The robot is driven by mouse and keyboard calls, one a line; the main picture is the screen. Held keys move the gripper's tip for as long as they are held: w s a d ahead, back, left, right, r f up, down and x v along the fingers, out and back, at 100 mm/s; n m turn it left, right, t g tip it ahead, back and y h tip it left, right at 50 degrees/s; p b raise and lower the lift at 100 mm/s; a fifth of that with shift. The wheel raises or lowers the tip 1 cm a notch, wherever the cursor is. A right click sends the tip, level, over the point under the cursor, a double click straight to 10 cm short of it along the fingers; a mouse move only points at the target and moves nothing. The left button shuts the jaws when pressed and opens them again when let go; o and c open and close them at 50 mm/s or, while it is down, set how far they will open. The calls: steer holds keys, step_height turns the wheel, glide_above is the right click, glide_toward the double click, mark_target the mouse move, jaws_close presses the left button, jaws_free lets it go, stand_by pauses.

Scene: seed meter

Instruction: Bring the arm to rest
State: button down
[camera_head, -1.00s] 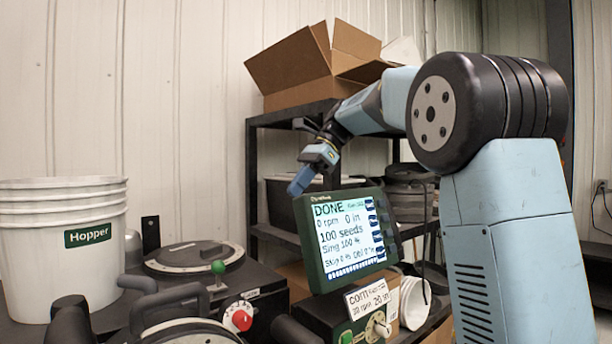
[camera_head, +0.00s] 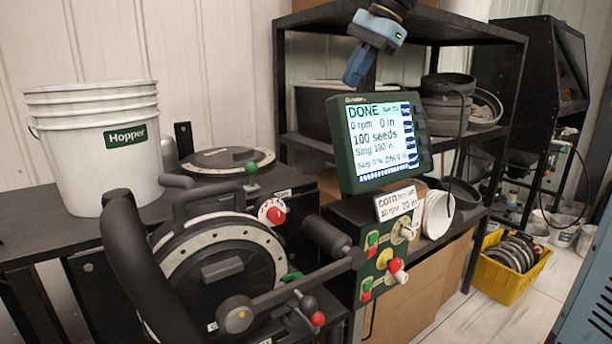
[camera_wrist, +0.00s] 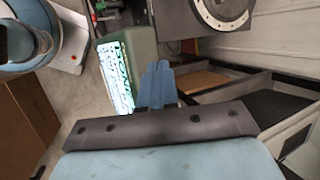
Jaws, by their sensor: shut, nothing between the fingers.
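My gripper (camera_head: 359,66) hangs at the top of the head view, above and behind the monitor, with its blue fingers pointing down. It is shut and holds nothing. In the wrist view my gripper (camera_wrist: 158,82) shows its blue fingers together, beside the monitor (camera_wrist: 116,75). In the head view the monitor (camera_head: 382,140) reads DONE and 100 seeds. The gripper looks apart from it. Most of my arm is out of the head view's top edge.
A seed meter with a round disc (camera_head: 222,268) and a crank (camera_head: 300,290) stands on the bench at front. A white Hopper bucket (camera_head: 97,150) is at left. A black shelf (camera_head: 455,30) stands behind the monitor. A yellow crate (camera_head: 512,283) sits on the floor at right.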

steer(key=s, duration=0.1)
steer(key=s+n+t+h, duration=0.1)
steer(key=s+n+t, duration=0.1)
steer(key=s, duration=0.1)
steer(key=shift+d+r, duration=0.15)
steer(key=shift+d, duration=0.2)
steer(key=s+d+f+n+t+h, duration=0.1)
steer(key=s+d+f+n, duration=0.3)
steer(key=f, duration=0.8)
steer(key=s+d+f+n+t+h, duration=0.1)
steer(key=s+d+f+n+h, duration=0.2)
steer(key=s+d+f, duration=0.5)
steer(key=s+f+n, duration=0.1)
steer(key=s+f, duration=0.3)
steer(key=s, duration=0.1)
steer(key=shift+d, duration=0.2)
